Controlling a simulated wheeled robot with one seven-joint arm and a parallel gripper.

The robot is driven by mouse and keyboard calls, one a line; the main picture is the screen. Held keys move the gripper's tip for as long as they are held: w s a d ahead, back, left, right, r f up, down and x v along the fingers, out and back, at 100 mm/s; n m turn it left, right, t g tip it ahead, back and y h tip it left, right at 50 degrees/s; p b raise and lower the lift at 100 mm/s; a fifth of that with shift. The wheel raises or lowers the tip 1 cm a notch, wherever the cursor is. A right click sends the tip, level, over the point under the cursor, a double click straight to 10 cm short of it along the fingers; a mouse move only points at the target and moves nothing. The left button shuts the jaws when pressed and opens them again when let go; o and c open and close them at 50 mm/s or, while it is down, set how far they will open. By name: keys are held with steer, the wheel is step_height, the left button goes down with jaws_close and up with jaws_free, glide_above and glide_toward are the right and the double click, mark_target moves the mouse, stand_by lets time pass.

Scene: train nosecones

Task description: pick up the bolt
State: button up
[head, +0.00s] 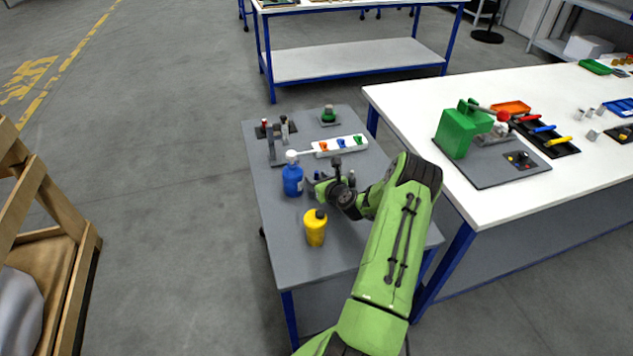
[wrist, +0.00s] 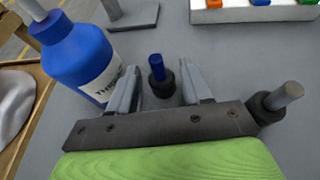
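In the wrist view, a small upright piece with a blue shaft and a wide black base (wrist: 158,74) looks like a bolt. It stands on the grey table top between the fingers of my gripper (wrist: 160,68). The fingers are open, with gaps visible on both sides of it. A second upright piece with a grey shaft and dark base (wrist: 277,100) stands outside the right finger. In the head view my gripper (head: 320,182) is low over the grey table; the blue-shafted piece cannot be made out there.
A blue bottle (head: 292,180) stands close left of my gripper, and a yellow bottle (head: 315,228) stands nearer the front. A white tray with coloured pieces (head: 340,146) lies behind. A white workbench (head: 400,98) is on the right. The table's front left is clear.

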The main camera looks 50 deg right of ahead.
jaws_close()
steer(key=shift+r, duration=0.6)
step_height(320, 180, up, 3)
steer(key=shift+f+p, duration=0.1)
steer(key=shift+p, duration=0.5)
steer(key=s+a, duration=0.2)
steer(key=s, duration=0.3)
steer(key=s+a, duration=0.2)
steer(key=s, duration=0.4)
steer(key=s+a+b, duration=0.1)
steer(key=s+a, duration=0.1)
steer(key=s, duration=0.4)
steer(key=shift+f, duration=0.25)
